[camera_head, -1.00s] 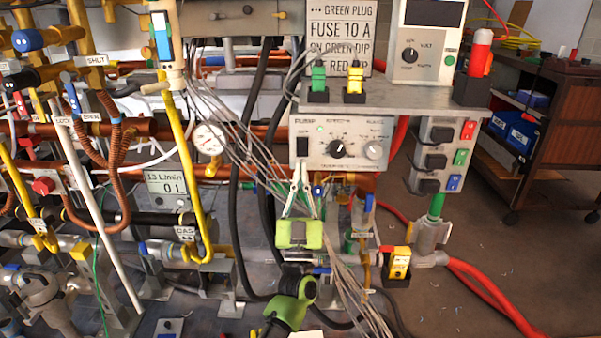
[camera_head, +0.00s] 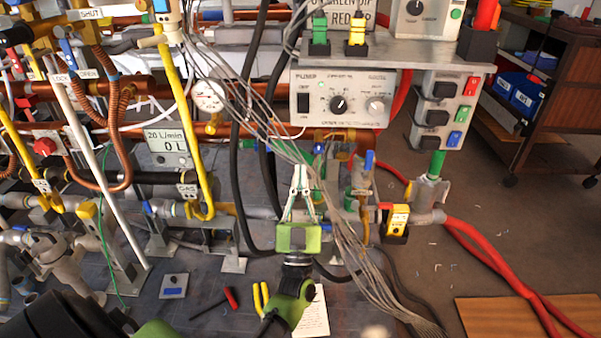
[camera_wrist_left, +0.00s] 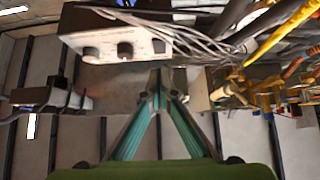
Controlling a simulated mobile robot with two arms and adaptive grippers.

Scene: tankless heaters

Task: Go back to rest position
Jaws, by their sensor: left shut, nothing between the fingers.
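My left gripper (camera_head: 301,170) is in the middle of the head view, with its green body below and its pale fingers pointing up and away. The fingers slant together to closed tips with nothing between them. In this view the tips show just below the pump control box (camera_head: 343,98), in front of hoses and pipework. In the left wrist view the closed fingertips (camera_wrist_left: 160,75) show below the pump box (camera_wrist_left: 118,38), apart from it. My right gripper is in neither view.
Grey cables (camera_head: 350,255) hang beside my left gripper. Pipes and valves fill the left, with a gauge (camera_head: 208,96) and a flow display (camera_head: 168,146). Red hoses (camera_head: 490,260) run along the floor at right. A notepaper (camera_head: 313,312), a red-tipped tool (camera_head: 230,298) and yellow-handled pliers (camera_head: 261,297) lie below.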

